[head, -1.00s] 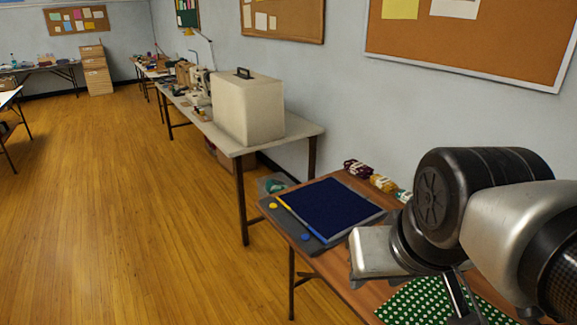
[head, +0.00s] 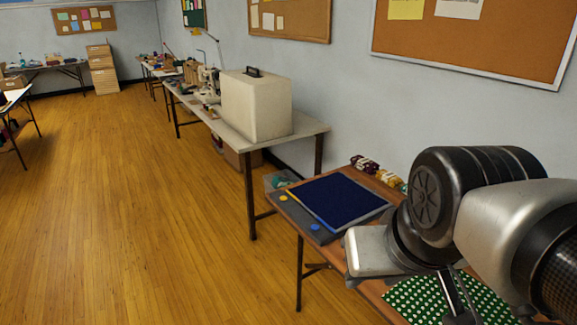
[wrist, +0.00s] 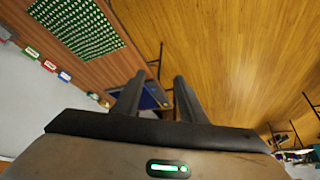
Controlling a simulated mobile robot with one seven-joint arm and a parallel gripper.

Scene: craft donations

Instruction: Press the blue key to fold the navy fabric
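The navy fabric (head: 340,200) lies flat on a grey folding board on the near wooden table. The blue key (head: 315,227), a small round button, sits on the board's near left strip. A yellow key (head: 283,198) sits further back on that strip. My gripper (head: 462,297) hangs at the lower right, over the table's near part and apart from the keys. In the wrist view my gripper (wrist: 154,92) has its two dark fingers apart with nothing held. Part of the navy fabric (wrist: 149,98) shows between them; the blue key cannot be made out there.
Green spotted fabric (head: 440,300) lies on the near table, below my arm. Several yarn bundles (head: 366,165) line the wall side. A pale table (head: 312,130) with a cream case (head: 256,106) stands behind. The wooden floor (head: 150,220) at left is clear.

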